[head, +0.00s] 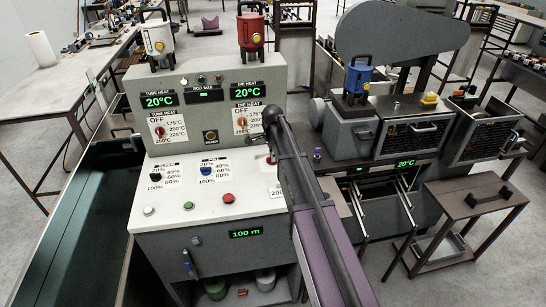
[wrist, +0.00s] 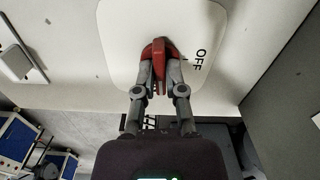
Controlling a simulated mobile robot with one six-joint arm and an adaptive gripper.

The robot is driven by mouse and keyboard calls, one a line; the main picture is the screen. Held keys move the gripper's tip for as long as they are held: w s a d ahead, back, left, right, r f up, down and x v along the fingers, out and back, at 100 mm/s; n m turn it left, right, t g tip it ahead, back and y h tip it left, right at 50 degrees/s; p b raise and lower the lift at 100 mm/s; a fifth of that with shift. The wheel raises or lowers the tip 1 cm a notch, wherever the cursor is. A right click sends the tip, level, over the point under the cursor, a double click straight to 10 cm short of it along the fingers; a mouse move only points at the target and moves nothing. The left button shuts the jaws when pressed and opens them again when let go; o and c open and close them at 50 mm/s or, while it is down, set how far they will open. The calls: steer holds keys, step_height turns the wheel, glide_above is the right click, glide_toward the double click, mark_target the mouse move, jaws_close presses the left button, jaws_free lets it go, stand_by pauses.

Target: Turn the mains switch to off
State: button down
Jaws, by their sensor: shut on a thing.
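The mains switch (wrist: 159,48) is a red rotary handle on a white rounded plate (wrist: 120,35) in the wrist view. The black word OFF is printed on the plate to the right of the handle. My gripper (wrist: 160,72) has one finger on each side of the red handle and is shut on it. The handle points down the picture, apart from the OFF mark. In the head view my arm covers most of the switch, and my gripper (head: 270,148) is at the right edge of the light control panel (head: 140,200).
The panel also carries a red button (head: 228,198), a green button (head: 188,206) and several dials. The extruder machine (head: 400,135) stands to the right of the panel. A small brown table (head: 465,205) is at far right. Blue crates (wrist: 20,140) show low in the wrist view.

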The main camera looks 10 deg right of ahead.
steer(key=n, duration=0.3)
steer(key=shift+n, duration=0.4)
steer(key=n, duration=0.4)
steer(key=shift+n, duration=0.3)
steer(key=n, duration=0.4)
steer(key=shift+n, duration=2.1)
steer(key=c, duration=0.7)
jaws_free()
steer(key=shift+m, duration=0.4)
